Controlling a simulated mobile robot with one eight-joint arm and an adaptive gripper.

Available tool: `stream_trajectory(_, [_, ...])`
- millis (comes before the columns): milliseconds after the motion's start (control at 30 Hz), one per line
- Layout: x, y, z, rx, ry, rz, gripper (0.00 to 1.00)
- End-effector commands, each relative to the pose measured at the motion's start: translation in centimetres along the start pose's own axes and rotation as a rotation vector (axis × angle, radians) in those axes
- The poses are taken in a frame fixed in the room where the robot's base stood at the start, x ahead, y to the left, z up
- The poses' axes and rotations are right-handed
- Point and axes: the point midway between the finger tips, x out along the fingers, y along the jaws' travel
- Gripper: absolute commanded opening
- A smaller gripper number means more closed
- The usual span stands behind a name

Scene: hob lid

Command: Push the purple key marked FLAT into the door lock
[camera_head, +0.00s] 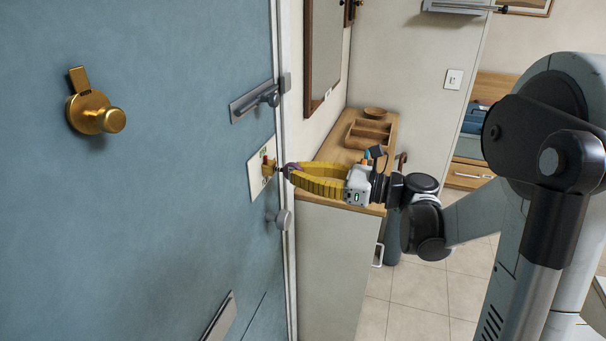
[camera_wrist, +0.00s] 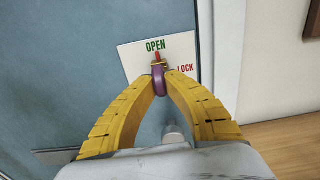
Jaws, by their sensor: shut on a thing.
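My gripper (camera_head: 289,171) has its two yellow fingers closed on the purple key (camera_wrist: 159,84), whose head sits between the fingertips in the wrist view. In the head view, a short dark shaft runs from the fingertips towards the brass door lock (camera_head: 267,168). Whether the key's tip is inside the lock, and how deep, I cannot tell. A white plate (camera_wrist: 135,60) behind the lock reads OPEN in green at the top and LOCK in red at the right. A red marker (camera_wrist: 158,57) stands just above the key, below OPEN. The FLAT marking is not readable.
The blue door (camera_head: 160,200) fills the left. A lever handle (camera_head: 258,100) is above the lock and a round grey knob (camera_head: 279,219) below it. A brass knob (camera_head: 95,113) is farther left. A wooden-topped cabinet (camera_head: 335,215) stands beneath and behind my gripper.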

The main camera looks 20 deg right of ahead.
Motion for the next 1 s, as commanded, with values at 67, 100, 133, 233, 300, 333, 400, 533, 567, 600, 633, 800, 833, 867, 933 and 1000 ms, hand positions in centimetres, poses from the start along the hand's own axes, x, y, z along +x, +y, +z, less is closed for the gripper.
stream_trajectory(67, [0.2,0.0,0.0,0.000,0.000,0.000,0.00])
stream_trajectory(100, [0.3,0.0,0.0,0.000,0.000,0.000,0.00])
stream_trajectory(133, [0.4,0.0,0.0,0.000,0.000,0.000,0.00])
stream_trajectory(233, [0.7,0.0,0.0,0.000,0.000,0.001,0.00])
stream_trajectory(300, [0.8,0.0,0.0,0.000,0.000,0.001,0.00])
stream_trajectory(333, [0.9,0.0,0.0,0.000,0.000,0.001,0.00])
stream_trajectory(400, [1.1,0.0,0.0,0.000,0.000,0.001,0.00])
stream_trajectory(533, [1.4,0.0,0.0,0.000,0.000,0.001,0.00])
stream_trajectory(567, [1.5,0.0,0.0,0.000,0.000,0.001,0.00])
stream_trajectory(600, [1.6,0.0,0.0,0.000,0.000,0.000,0.00])
stream_trajectory(633, [1.7,0.0,0.0,0.000,0.000,0.000,0.00])
stream_trajectory(800, [1.8,0.0,0.0,0.000,0.000,0.000,0.34])
stream_trajectory(833, [1.8,0.0,0.0,0.000,0.000,0.000,0.34])
stream_trajectory(867, [1.8,0.0,0.0,0.000,0.000,0.000,0.34])
stream_trajectory(933, [1.8,0.0,0.0,0.000,0.000,0.000,0.34])
stream_trajectory(1000, [1.8,0.0,0.0,0.000,0.000,0.000,0.34])
